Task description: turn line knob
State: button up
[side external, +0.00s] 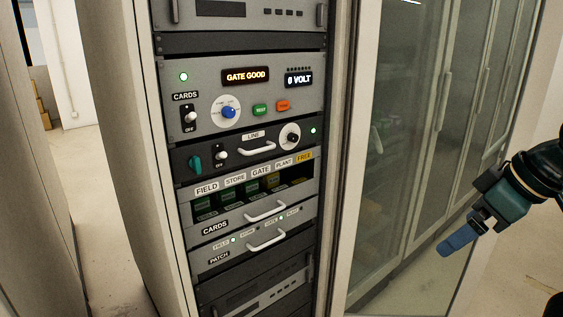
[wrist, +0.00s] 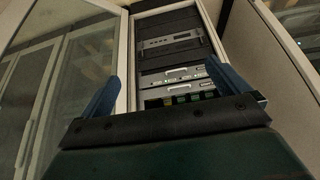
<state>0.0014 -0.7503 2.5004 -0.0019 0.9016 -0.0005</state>
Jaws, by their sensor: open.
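The LINE panel (side external: 240,150) is a dark strip in the middle of the rack in the side view. It has a teal knob (side external: 194,163) at its left end and a round black knob with a pale ring (side external: 291,135) towards its right end. A toggle switch (side external: 220,155) marked OFF sits beside the teal knob. My gripper (side external: 450,246) is at the right, well away from the rack, in front of the glass door. Its blue fingers are spread and empty in the wrist view (wrist: 164,76). I cannot make out the LINE panel in the wrist view.
The upper panel (side external: 240,95) reads GATE GOOD and 0 VOLT, with a blue knob and green and orange buttons. The CARDS drawer (side external: 210,228) and PATCH drawer (side external: 220,258) have protruding handles. The glass door (side external: 400,150) stands at the rack's right.

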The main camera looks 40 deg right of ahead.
jog(key=shift+w, duration=0.15)
jog(key=c, duration=0.7)
jog(key=w+r+t, duration=0.1)
jog(key=w, duration=0.2)
jog(key=w+r+t, duration=0.1)
jog(key=w, duration=0.3)
jog(key=w+r+t, duration=0.1)
jog(key=w, duration=0.3)
jog(key=shift+w+a+r, duration=0.15)
jog(key=shift+w+r, duration=0.1)
jog(key=c, duration=0.5)
jog(key=n+t, duration=0.3)
jog(key=t, duration=0.6)
send_near(231, 113)
jog(key=s, duration=0.5)
jog(key=shift+s+d+f+y, duration=0.1)
jog(key=shift+s+d+y, duration=0.1)
jog(key=shift+d+y, duration=0.1)
jog(key=shift+w, duration=0.1)
jog(key=shift+w+a, duration=0.15)
jog(key=shift+w, duration=3.25)
jog(key=shift+w+a, duration=0.1)
jog(key=shift+w, duration=3.3)
